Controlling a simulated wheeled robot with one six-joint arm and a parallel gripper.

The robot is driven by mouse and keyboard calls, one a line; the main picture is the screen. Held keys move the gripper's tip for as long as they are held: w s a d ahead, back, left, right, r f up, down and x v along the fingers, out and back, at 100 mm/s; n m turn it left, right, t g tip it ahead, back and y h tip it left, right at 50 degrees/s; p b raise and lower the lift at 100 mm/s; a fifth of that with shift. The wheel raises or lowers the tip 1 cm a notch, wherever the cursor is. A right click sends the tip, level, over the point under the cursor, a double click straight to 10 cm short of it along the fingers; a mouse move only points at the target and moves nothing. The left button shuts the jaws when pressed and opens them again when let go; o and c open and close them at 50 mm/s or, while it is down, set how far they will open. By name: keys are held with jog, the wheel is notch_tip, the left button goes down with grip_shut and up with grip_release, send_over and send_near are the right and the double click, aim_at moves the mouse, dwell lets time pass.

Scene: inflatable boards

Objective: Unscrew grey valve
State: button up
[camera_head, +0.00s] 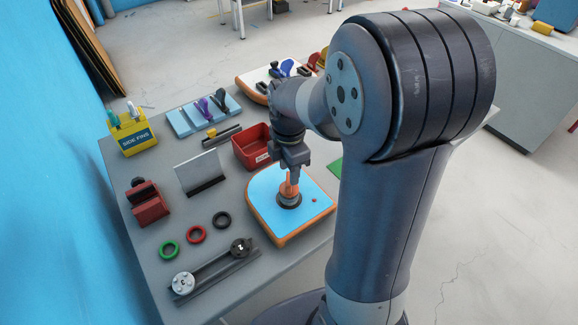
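My gripper (292,178) points down over the blue-topped, orange-edged board (262,205) on the grey table. Its fingertips are at an orange upright piece (288,189) that stands in a dark round fitting (289,201) in the board. The fingers are too small to show whether they grip the piece or only stand beside it. A light grey round valve (183,282) sits at the near left end of a dark rail holder (214,272). A dark grey round valve (240,246) sits at its other end. My gripper is apart from both.
Green (169,249), red (196,234) and black (222,220) rings lie left of the board. A red bin (251,146) stands close behind it. An upright grey plate (198,172), a red block (149,204) and a yellow side-fins box (133,136) stand further left.

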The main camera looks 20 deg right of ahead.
jog(key=shift+m, duration=2.1)
jog(key=shift+m, duration=2)
jog(key=m, duration=0.4)
jog(key=shift+p, duration=0.35)
